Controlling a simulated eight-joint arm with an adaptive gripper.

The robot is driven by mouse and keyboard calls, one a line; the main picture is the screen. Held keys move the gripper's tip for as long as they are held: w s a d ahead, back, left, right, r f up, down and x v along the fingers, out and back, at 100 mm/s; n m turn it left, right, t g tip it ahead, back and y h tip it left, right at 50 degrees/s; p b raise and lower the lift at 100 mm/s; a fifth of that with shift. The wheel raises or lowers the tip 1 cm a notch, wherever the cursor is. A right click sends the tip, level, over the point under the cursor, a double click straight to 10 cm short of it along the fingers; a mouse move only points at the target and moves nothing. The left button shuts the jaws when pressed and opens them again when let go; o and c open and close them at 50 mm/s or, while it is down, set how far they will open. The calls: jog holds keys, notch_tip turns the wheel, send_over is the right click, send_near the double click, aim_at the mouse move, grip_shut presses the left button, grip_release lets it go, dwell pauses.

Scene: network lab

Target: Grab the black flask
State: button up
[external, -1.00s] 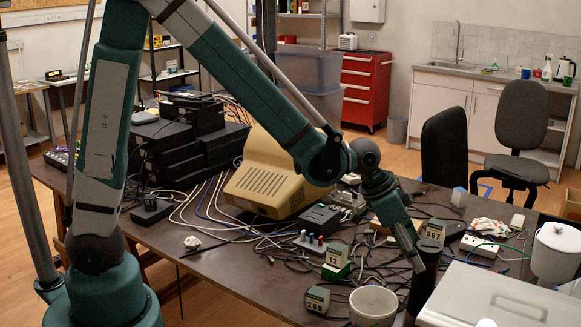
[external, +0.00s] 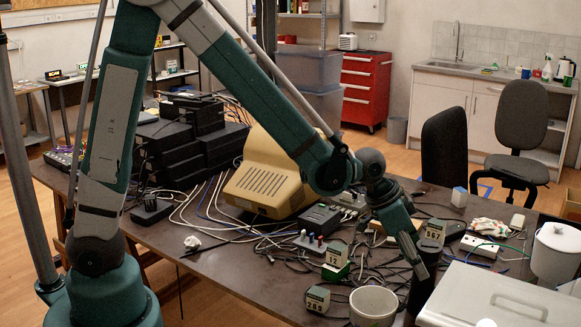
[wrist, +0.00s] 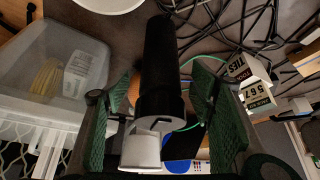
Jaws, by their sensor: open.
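The black flask (external: 420,292) stands near the front right edge of the table, partly hidden by my gripper above it. My gripper (wrist: 165,75) is open, with one green-padded finger on each side of the flask. Gaps show between the pads and the flask, and I see no contact. In the external view my gripper (external: 427,256) points down at the flask's top.
A white bowl (external: 373,308) stands just left of the flask. A large pale lidded box (external: 500,300) is close on its right. Numbered blocks (external: 318,299) and loose cables lie around. A white lidded pot (external: 555,252) stands farther right.

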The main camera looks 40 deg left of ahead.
jog(key=b+x, duration=0.1)
jog(key=x, duration=0.4)
jog(key=shift+w+d, duration=0.1)
dwell(0.7)
jog(key=c, duration=1.3)
